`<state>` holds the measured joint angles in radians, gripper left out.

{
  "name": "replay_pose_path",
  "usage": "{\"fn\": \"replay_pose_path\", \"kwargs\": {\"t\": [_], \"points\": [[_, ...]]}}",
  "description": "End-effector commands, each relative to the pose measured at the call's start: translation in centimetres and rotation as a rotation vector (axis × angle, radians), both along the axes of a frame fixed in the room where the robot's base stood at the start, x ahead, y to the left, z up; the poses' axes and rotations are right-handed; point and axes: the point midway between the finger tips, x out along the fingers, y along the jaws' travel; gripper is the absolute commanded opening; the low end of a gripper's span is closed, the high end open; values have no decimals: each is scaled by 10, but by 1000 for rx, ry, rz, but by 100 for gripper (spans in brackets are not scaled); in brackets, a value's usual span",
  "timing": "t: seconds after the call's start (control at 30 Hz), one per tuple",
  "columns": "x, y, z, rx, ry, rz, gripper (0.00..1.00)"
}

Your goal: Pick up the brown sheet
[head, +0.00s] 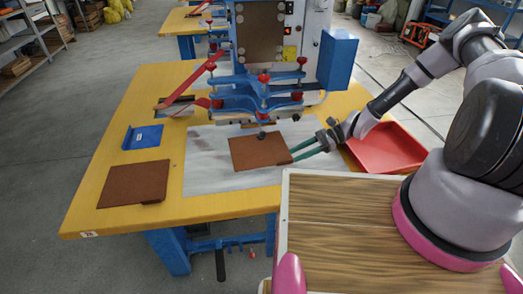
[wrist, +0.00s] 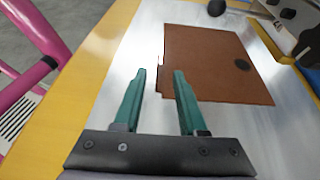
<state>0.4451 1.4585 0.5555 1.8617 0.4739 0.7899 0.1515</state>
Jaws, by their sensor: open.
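A brown sheet (head: 258,152) lies on the pale metal plate under the blue press. It also fills the upper middle of the wrist view (wrist: 210,60), with a small tab on its near left edge and a dark round spot near its right side. A second brown sheet (head: 135,184) lies on the yellow table at the left. My gripper (head: 292,156) is open at the right end of the sheet on the plate. In the wrist view its green fingertips (wrist: 159,72) are apart, on either side of the tab edge. I cannot tell whether they touch it.
The blue press (head: 265,95) stands close behind the sheet, with its tool low over it. A blue bracket (head: 142,137) lies on the left of the yellow table (head: 105,150). A red tray (head: 385,147) is at the right. A wooden surface (head: 340,215) is in front.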

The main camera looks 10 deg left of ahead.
Motion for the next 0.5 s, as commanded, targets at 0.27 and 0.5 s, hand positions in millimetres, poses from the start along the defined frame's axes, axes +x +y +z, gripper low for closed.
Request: {"fn": "replay_pose_path", "kwargs": {"t": [0.27, 0.5], "points": [[-12, 26, -10, 1, 3, 2, 41], [-20, 48, -20, -1, 0, 0, 41]]}}
